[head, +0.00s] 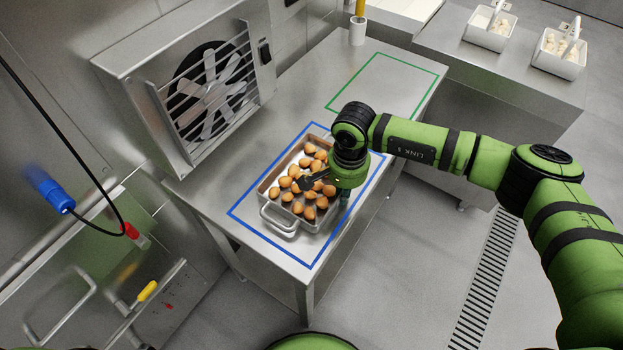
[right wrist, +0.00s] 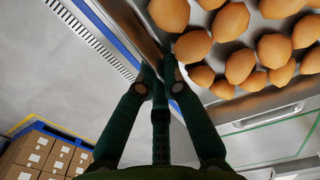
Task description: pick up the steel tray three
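The steel tray (head: 270,199) holds several brown eggs (head: 309,194) and lies on the steel table inside a blue outline. It has a wire handle (head: 277,222) at its near end. My right gripper (head: 343,197) points down at the tray's right long side; the wrist hides part of that side. In the right wrist view, the fingers of my right gripper (right wrist: 160,72) come together on the tray's side wall (right wrist: 136,22), with eggs (right wrist: 193,46) just beside them. No gap shows between fingers and wall. My left gripper is not in view.
A steel fan unit (head: 190,85) stands at the table's back left. A green outline (head: 383,88) on the table (head: 310,95) is empty. A white cup (head: 357,33) stands at the far end. White tubs (head: 558,55) sit on another counter. Boxes (right wrist: 40,155) show in the right wrist view.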

